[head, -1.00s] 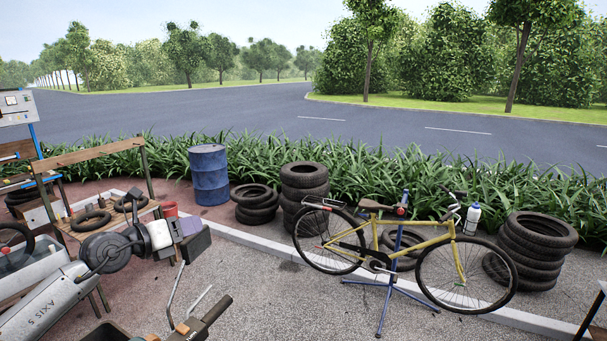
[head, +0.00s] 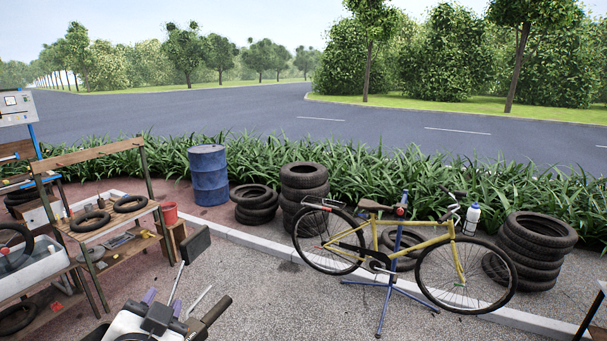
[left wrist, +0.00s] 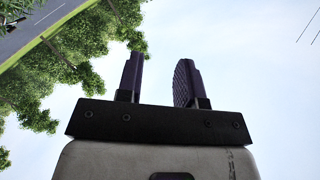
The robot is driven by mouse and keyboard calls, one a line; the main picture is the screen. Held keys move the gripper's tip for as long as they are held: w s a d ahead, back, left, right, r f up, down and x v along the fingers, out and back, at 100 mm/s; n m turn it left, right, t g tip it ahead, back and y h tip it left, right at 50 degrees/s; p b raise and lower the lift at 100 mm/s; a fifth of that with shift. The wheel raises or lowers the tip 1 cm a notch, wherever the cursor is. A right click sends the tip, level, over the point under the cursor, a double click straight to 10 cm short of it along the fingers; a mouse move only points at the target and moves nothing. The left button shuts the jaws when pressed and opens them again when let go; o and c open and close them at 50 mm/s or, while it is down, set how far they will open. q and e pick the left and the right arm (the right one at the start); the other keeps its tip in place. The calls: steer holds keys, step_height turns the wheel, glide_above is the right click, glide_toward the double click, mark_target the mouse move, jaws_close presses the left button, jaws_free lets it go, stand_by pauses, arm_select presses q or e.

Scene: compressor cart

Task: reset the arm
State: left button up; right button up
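My left gripper (head: 164,301) is low in the head view, left of centre, with a white body, a dark crossbar and two purple fingers pointing up. The left wrist view shows the two fingers (left wrist: 159,80) well apart with only sky between them, so it is open and empty. In the head view it appears close to a grey rod topped by a dark block (head: 196,245); I cannot tell the gap in depth. My right gripper is not in view.
A wooden workbench (head: 125,218) with tyres and tools stands at left, a red bucket (head: 169,214) beside it. A blue barrel (head: 209,176), tyre stacks (head: 304,183) and a yellow bicycle (head: 440,246) on a blue stand lie beyond. Pavement between bench and bicycle is clear.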

arm_select(q)
steer(key=s+f+n+g+h, duration=0.1)
steer(key=s+f+g, duration=0.1)
steer(key=s+f, duration=0.55)
steer(key=s+f+n+g+h, duration=0.1)
steer(key=s+f+g, duration=0.25)
steer(key=f, duration=0.75)
steer(key=s+f+n+g+h, duration=0.1)
steer(key=s+f+g, duration=0.1)
steer(key=s+f, duration=0.65)
steer(key=s+d+f+g, duration=0.1)
steer(key=s+f+g, duration=0.4)
steer(key=s+f, duration=0.7)
steer(key=shift+s+d+f, duration=0.15)
steer(key=shift+s+f, duration=0.25)
steer(key=shift+s, duration=0.5)
